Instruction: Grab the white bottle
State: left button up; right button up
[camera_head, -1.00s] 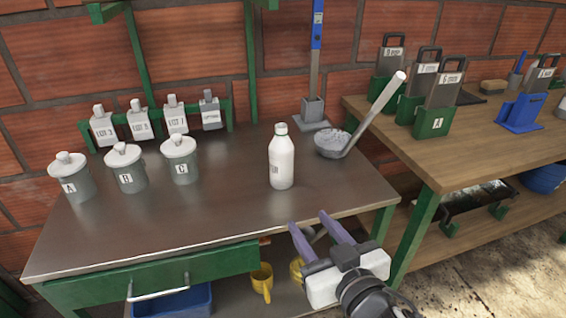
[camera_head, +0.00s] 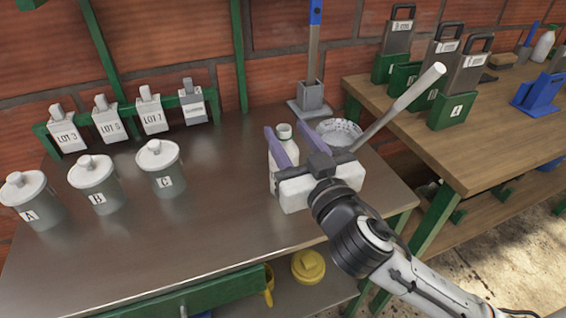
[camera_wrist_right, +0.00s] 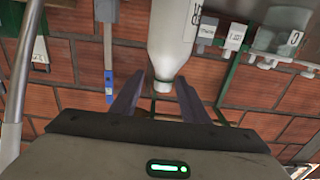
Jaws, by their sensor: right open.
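The white bottle (camera_head: 285,151) stands upright on the metal-topped table (camera_head: 215,222). Its cap and upper body show in the head view, and the rest is largely hidden by my gripper. My right gripper (camera_head: 288,130) is open, with its purple fingers at the bottle. In the upside-down right wrist view the bottle (camera_wrist_right: 173,35) lies ahead, with its cap end in the gap between the two open fingers (camera_wrist_right: 158,80). I cannot tell whether either finger touches it. My left gripper is not in view.
A grey bowl (camera_head: 338,128) with a ladle-like handle stands just right of the bottle. Lidded canisters A, B and C (camera_head: 160,168) stand at the left, before a rack of lot-labelled scoops (camera_head: 150,112). A wooden bench (camera_head: 430,135) is at the right.

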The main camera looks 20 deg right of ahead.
aim_at(282, 129)
jog(key=shift+w+a+p, duration=0.2)
jog(key=shift+w, duration=1.2)
jog(key=shift+w+a+p, duration=0.15)
jog(key=shift+w+p, duration=0.05)
jog(key=shift+w, duration=1.15)
grip_shut()
